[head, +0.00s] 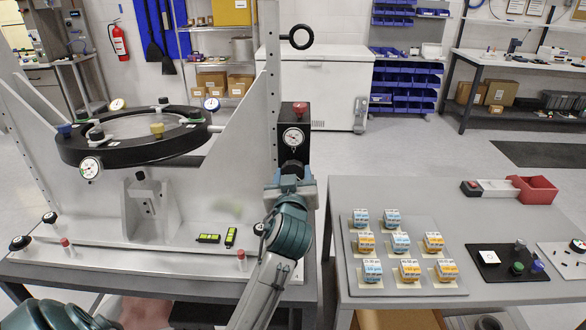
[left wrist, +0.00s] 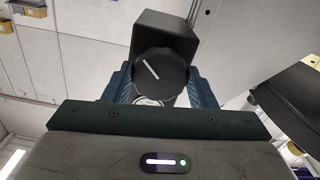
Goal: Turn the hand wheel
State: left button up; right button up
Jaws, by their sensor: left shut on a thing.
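The hand wheel (left wrist: 160,72) is a dark round knob with a white line across its face, in the middle of the left wrist view. It sits on the front of a black box (left wrist: 166,28). In the head view the wheel (head: 292,168) is mostly hidden by my left gripper (head: 292,181), below a round gauge on the box. The two blue fingers of my left gripper (left wrist: 161,84) stand on either side of the wheel and are shut on it. The white line is tilted. My right gripper is not in view.
The mirror fixture (head: 160,235) stands at left, with a black ring (head: 140,150) and a gauge. The box has a red knob (head: 299,108) on top. At right a grey table (head: 440,195) bears a tray of blue and orange blocks, a black plate and a red bin (head: 534,190).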

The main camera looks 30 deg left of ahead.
pick_arm(q)
jog(key=m+p, duration=0.2)
jog(key=shift+r+m, duration=0.3)
jog(key=shift+m, duration=0.1)
jog(key=m+p, duration=0.2)
jog(key=m, duration=0.1)
jog(key=shift+m, duration=0.3)
jog(key=m+p, duration=0.5)
jog(key=m, duration=0.1)
jog(key=m+p, duration=0.3)
jog(key=m, duration=0.1)
jog(key=shift+r, duration=0.1)
jog(key=m+p, duration=0.3)
jog(key=m, duration=0.1)
jog(key=shift+m, duration=0.3)
jog(key=m+p, duration=0.2)
jog(key=shift+m, duration=1.3)
jog(key=shift+f+m, duration=0.2)
jog(key=shift+m, duration=9.6)
